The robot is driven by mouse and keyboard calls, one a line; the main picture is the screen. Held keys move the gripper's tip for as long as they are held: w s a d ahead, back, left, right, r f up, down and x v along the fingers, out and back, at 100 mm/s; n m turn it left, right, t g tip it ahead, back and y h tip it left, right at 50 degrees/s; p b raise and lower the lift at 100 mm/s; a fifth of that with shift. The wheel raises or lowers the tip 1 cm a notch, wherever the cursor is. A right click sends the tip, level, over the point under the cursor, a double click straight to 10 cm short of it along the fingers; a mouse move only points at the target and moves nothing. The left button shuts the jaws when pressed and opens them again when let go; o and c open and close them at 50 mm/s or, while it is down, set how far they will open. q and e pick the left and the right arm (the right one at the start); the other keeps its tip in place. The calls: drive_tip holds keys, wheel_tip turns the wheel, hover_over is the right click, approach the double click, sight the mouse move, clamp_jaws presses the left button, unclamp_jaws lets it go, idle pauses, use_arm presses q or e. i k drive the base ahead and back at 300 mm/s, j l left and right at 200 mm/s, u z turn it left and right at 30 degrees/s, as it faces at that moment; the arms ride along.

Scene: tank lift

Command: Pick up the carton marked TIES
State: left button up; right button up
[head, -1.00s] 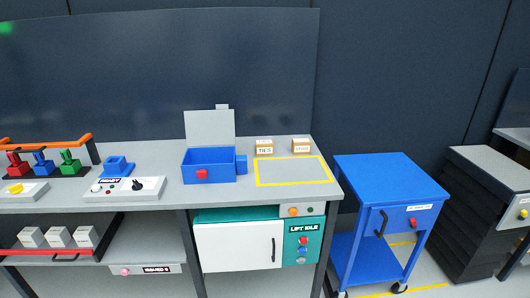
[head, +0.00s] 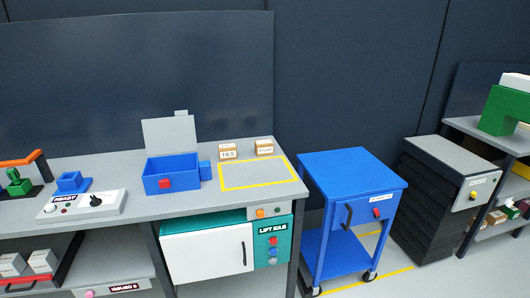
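The carton marked TIES (head: 228,152) is a small brown box with a white label. It stands on the grey workbench (head: 130,209), behind the yellow-outlined rectangle and right of the open blue box. A similar carton (head: 264,147) stands just to its right; its label is too small to read surely. Neither of my grippers shows in the head view.
The blue box (head: 172,171) has its grey lid up. The yellow-outlined area (head: 258,174) is empty. A blue wheeled cart (head: 350,172) stands right of the bench, then a dark stacked unit (head: 428,200) and a shelf with a green object (head: 507,110). Floor shows between them.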

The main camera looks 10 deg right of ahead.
sight(227, 151)
drive_tip(key=i+l, duration=0.15)
drive_tip(key=l, duration=0.2)
drive_tip(key=i+l, duration=0.2)
drive_tip(key=l, duration=0.2)
drive_tip(key=i+l, duration=0.15)
drive_tip(key=l, duration=0.2)
